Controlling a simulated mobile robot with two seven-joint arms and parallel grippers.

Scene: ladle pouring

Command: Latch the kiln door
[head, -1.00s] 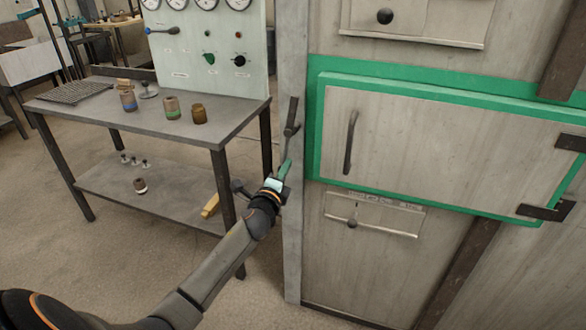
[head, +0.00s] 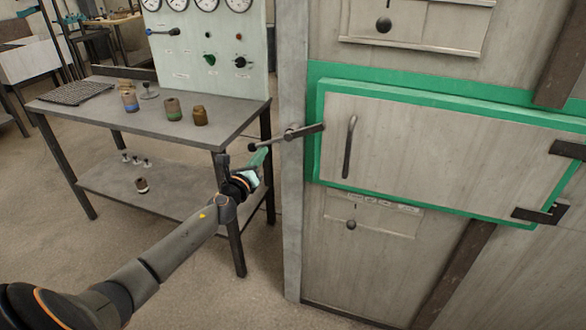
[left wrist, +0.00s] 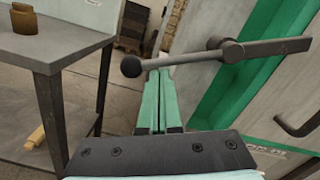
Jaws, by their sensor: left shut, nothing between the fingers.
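The kiln door (head: 440,150) is a pale panel with a green edge and a dark upright handle (head: 349,147). It appears closed against the green frame. The latch lever (head: 305,130) turns on the grey post left of the door. Its flat bar lies nearly level, with its tip over the door's left green edge. Its rod slopes slightly down left to a ball knob. In the left wrist view the bar (left wrist: 280,47) crosses the green, and the ball knob (left wrist: 131,66) is near the fingertips. My left gripper (head: 264,155) is shut and empty, just below the rod; contact is unclear.
A metal table (head: 180,135) with small jars stands left of the kiln, its leg close to my left arm. A gauge panel (head: 210,45) stands behind it. A lower plate with a knob (head: 351,224) is below the door. Open floor lies in front.

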